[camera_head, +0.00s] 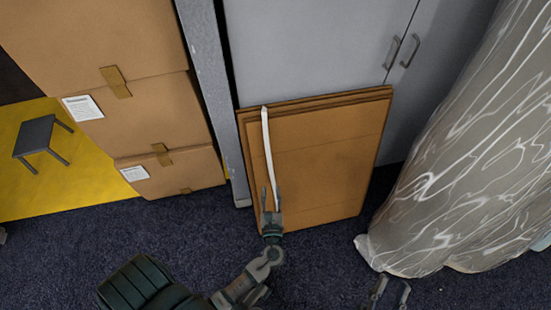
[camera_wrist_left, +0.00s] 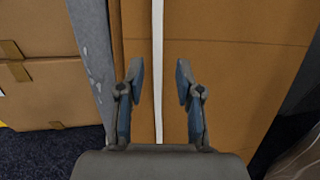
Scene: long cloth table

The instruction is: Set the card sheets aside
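The brown card sheets (camera_head: 330,150) lean upright, stacked together, against a grey cabinet in the head view. A thin white strip (camera_head: 267,150) runs up and down along their left part. My left gripper (camera_head: 269,196) is in front of the sheets' lower left, over the strip's lower end. In the left wrist view the fingers (camera_wrist_left: 160,85) are spread apart, with the white strip (camera_wrist_left: 158,60) between them and the card sheets (camera_wrist_left: 235,70) behind. I cannot tell whether the fingers touch the sheets. My right gripper (camera_head: 387,292) shows at the bottom edge, its fingers apart and empty.
Stacked cardboard boxes (camera_head: 150,120) stand to the left, beside a grey post (camera_head: 210,80). The grey cabinet (camera_head: 310,45) with two handles is behind the sheets. The dark carpet (camera_head: 320,265) in front is clear.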

